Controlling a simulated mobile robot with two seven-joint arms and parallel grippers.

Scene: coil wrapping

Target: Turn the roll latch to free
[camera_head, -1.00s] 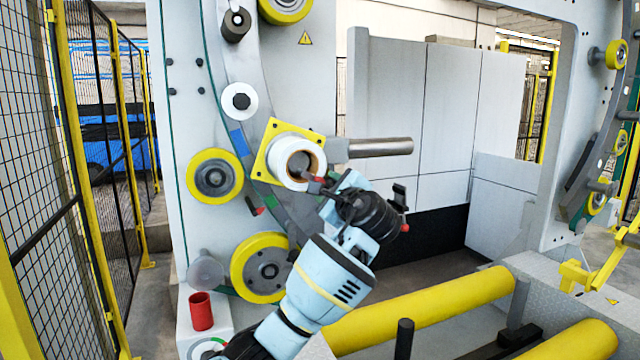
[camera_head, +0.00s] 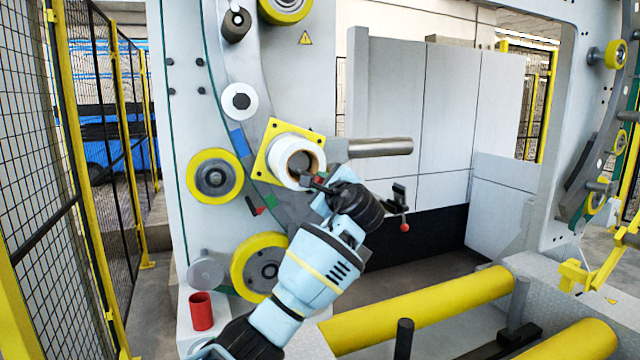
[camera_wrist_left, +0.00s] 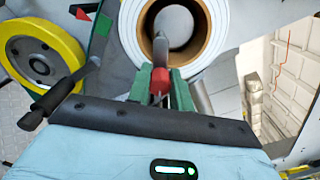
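The white roll (camera_head: 292,160) sits on the yellow square plate (camera_head: 262,168) of the ring, with its brown core facing me. The roll latch is a dark lever with a red end (camera_wrist_left: 160,82), reaching out from the core in the left wrist view. My left gripper (camera_head: 322,182) is at the lower right of the roll's open end. In the left wrist view its green-padded fingers (camera_wrist_left: 160,88) lie close on both sides of the red end and appear shut on it. The fingertips are partly hidden in the head view. My right gripper is not in view.
A grey bar (camera_head: 380,147) sticks out right of the roll. Yellow rollers stand on the ring, one (camera_head: 215,176) left of the roll. A lever with a red ball (camera_head: 405,228) is right of my wrist. Yellow horizontal rollers (camera_head: 430,308) lie below. Mesh fencing (camera_head: 40,200) stands at left.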

